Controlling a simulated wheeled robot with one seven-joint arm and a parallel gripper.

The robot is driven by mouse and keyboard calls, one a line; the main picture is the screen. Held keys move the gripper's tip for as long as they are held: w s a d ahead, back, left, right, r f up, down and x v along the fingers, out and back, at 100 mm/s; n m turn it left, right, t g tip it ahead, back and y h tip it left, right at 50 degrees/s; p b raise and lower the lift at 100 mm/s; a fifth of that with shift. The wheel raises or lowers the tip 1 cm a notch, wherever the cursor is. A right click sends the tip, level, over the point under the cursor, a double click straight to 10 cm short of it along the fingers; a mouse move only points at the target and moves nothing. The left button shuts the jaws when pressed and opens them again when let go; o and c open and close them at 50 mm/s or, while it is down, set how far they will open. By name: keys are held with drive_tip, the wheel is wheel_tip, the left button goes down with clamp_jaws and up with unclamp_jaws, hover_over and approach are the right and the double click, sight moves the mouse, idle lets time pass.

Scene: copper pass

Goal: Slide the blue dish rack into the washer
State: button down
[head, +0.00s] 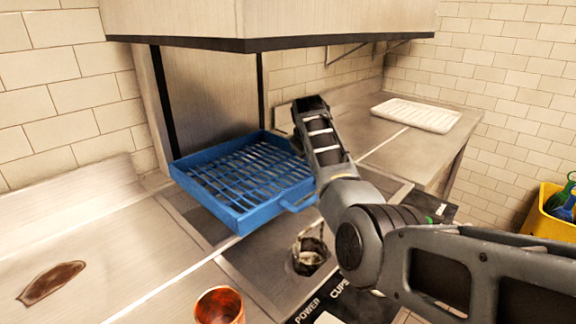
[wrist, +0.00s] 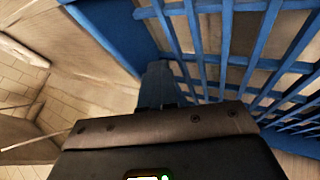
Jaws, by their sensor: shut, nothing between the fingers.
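The blue dish rack (head: 215,205) is a shallow slatted tray in the head view, with a small handle loop on its right side. It lies under and in front of the raised steel washer hood (head: 270,18), between its dark posts. How far it is inside is hard to tell. My gripper (head: 311,106) is at the rack's right side, shut and empty. In the wrist view the rack's slats (wrist: 225,45) fill the upper right, close to my gripper (wrist: 158,85). Whether the fingertips touch the rack is unclear.
A copper cup (head: 219,305) and a brown stain (head: 52,283) are on the left counter. A metal basket (head: 309,252) stands near the front. A white rack (head: 416,114) lies on the right counter. A yellow crate (head: 553,212) with bottles stands far right.

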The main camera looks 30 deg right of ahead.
drive_tip(key=shift+w+d, duration=0.25)
drive_tip(key=shift+d, duration=0.5)
drive_tip(key=shift+w+d, duration=0.2)
drive_tip(key=shift+d, duration=0.55)
